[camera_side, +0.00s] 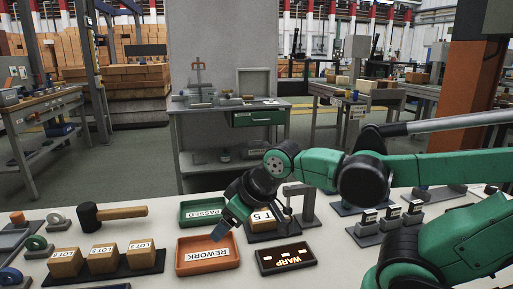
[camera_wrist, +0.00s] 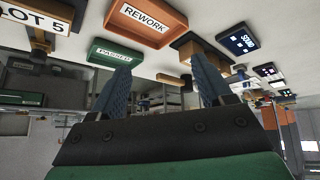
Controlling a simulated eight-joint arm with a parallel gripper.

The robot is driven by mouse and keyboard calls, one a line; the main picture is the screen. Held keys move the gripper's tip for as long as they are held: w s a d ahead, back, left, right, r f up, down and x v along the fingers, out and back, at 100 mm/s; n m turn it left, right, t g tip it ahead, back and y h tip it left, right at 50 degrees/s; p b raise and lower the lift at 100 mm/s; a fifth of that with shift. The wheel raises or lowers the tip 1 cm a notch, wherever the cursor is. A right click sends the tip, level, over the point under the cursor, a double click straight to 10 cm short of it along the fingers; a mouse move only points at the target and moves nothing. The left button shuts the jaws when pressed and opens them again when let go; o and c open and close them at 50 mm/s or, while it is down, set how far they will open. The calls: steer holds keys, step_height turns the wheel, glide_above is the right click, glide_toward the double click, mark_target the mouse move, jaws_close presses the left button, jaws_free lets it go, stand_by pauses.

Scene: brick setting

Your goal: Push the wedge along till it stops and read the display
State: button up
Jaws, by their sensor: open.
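My gripper (camera_side: 229,222) is over the orange REWORK tray (camera_side: 208,268) in the side view, fingers pointing down. In the wrist view its two blue fingers (camera_wrist: 160,75) stand apart with nothing between them. A brick with a label ending in 5 (camera_side: 262,221) sits by a dark metal stand (camera_side: 308,205), right of my gripper and partly hidden by the arm; the wrist view shows a LOT 5 label (camera_wrist: 35,13). I cannot make out the wedge.
The green PASSED tray (camera_side: 200,211) lies behind the orange one. Several labelled bricks (camera_side: 103,260) stand on a dark tray at left, with a mallet (camera_side: 90,217) behind. Small blocks (camera_side: 390,217) stand at right.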

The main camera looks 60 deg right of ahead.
steer(key=w+d+f+n+g+h, duration=0.1)
steer(key=w+d+n+g+h, duration=0.2)
steer(key=w+d+n+h, duration=0.8)
steer(key=d+f+n+g, duration=0.1)
steer(key=d+f+n, duration=0.1)
steer(key=d, duration=0.2)
steer(key=w+d+f+n+g+h, duration=0.1)
steer(key=d+f, duration=0.2)
steer(key=d, duration=0.1)
steer(key=d+f+n+g, duration=0.1)
steer(key=d+f+n, duration=0.1)
steer(key=d, duration=0.2)
steer(key=shift+w+d+f+n+g+h, duration=0.3)
steer(key=shift+d+f+g, duration=0.05)
steer(key=shift+d+g, duration=0.05)
steer(key=shift+s+d+f+n+h, duration=0.15)
steer(key=shift+d+f+n+h, duration=0.15)
steer(key=shift+d+f, duration=0.15)
steer(key=shift+x, duration=2.65)
